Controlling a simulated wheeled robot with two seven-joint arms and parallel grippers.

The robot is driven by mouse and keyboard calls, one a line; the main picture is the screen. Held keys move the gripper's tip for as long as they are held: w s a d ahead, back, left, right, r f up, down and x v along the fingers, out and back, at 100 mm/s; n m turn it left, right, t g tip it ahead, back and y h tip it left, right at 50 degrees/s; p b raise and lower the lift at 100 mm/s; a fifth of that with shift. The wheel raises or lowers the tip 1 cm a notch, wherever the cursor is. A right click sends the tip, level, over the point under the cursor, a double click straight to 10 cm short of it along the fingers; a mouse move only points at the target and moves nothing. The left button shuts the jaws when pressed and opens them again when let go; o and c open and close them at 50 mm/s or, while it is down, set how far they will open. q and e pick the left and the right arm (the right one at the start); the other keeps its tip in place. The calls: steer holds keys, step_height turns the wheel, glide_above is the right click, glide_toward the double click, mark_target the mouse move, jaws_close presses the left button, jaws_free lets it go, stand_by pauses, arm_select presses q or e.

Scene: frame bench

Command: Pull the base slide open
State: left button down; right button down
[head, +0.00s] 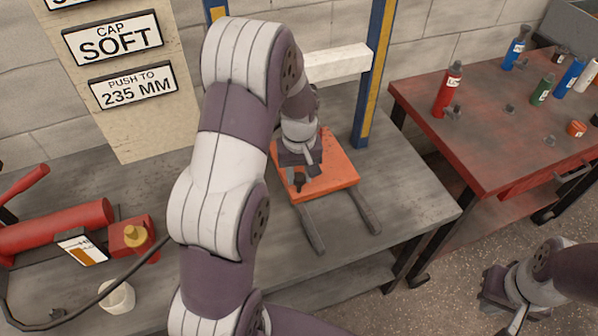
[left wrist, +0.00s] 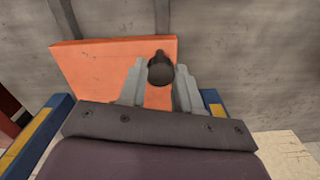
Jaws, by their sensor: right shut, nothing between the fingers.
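The base slide shows as an orange plate (head: 338,178) on the grey bench, with two dark rails (head: 312,229) running out from its near edge. A dark round knob (head: 299,181) stands on the plate. My left gripper (head: 300,164) is over the plate, pointing down at the knob. In the left wrist view, the fingers (left wrist: 160,84) are spread, with the knob (left wrist: 160,70) between their tips; whether they touch it is unclear. The orange plate (left wrist: 90,62) lies behind them. My right gripper (head: 504,310) is shut and empty at the lower right, away from the bench.
Blue and yellow posts (head: 373,75) with a white crossbar (head: 336,62) stand behind the plate. A red cylinder device (head: 60,228) and a white cup (head: 117,297) are on the left. A red table (head: 500,125) with several bottles stands on the right.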

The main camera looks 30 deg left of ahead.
arm_select(q)
steer(key=shift+s+d, duration=0.1)
